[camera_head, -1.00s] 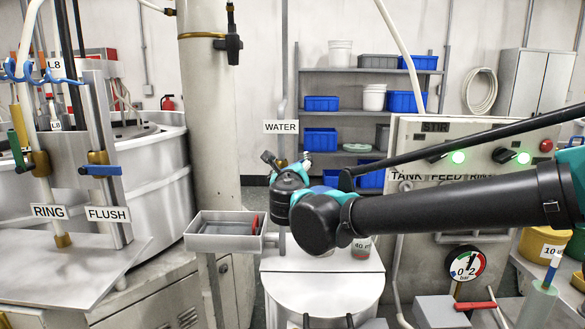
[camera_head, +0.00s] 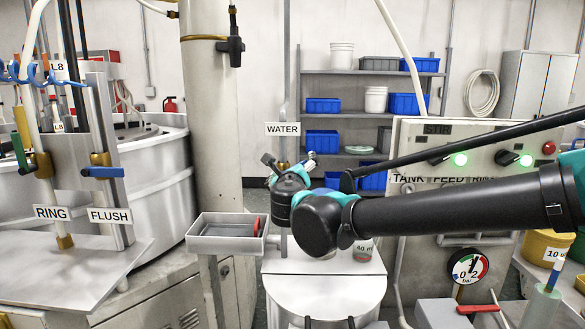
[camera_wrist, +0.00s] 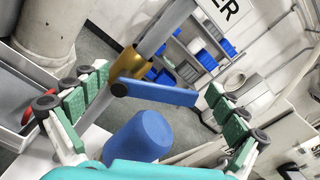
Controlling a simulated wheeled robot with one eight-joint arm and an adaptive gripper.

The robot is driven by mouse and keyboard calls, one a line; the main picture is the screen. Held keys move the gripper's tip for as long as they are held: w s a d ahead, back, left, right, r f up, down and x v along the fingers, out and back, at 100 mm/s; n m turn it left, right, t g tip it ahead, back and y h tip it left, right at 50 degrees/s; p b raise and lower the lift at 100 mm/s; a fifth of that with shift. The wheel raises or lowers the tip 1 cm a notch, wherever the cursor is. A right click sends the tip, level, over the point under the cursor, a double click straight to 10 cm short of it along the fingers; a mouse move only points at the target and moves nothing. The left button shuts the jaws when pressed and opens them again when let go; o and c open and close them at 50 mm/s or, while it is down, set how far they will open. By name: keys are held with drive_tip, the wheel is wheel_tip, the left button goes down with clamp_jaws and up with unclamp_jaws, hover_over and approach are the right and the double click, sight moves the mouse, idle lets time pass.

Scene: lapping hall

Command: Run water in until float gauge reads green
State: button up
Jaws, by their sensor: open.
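The WATER sign (camera_head: 283,129) hangs on a thin upright pipe behind my gripper. In the wrist view, a brass valve body (camera_wrist: 130,64) sits on the grey pipe, with a blue lever (camera_wrist: 155,93) reaching right from it. My gripper (camera_head: 289,160) is open in front of this pipe. In the wrist view, my gripper (camera_wrist: 160,105) has its green-padded fingers spread to both sides of the lever, and no grip on it shows. A blue rounded knob-like piece (camera_wrist: 140,135) is in front below the lever. I cannot make out which thing is the float gauge.
A grey tray (camera_head: 227,243) stands left of my gripper. A round white top (camera_head: 326,295) is below, with a small can (camera_head: 362,249) at its back. The RING and FLUSH pipes (camera_head: 110,170) are at left. A control panel (camera_head: 420,150) with a pressure dial (camera_head: 467,267) is at right.

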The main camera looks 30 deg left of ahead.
drive_tip(key=shift+s, duration=0.15)
drive_tip(key=v, duration=1.1)
drive_tip(key=shift+s+d, duration=0.25)
drive_tip(key=shift+s, duration=0.05)
idle(6.5)
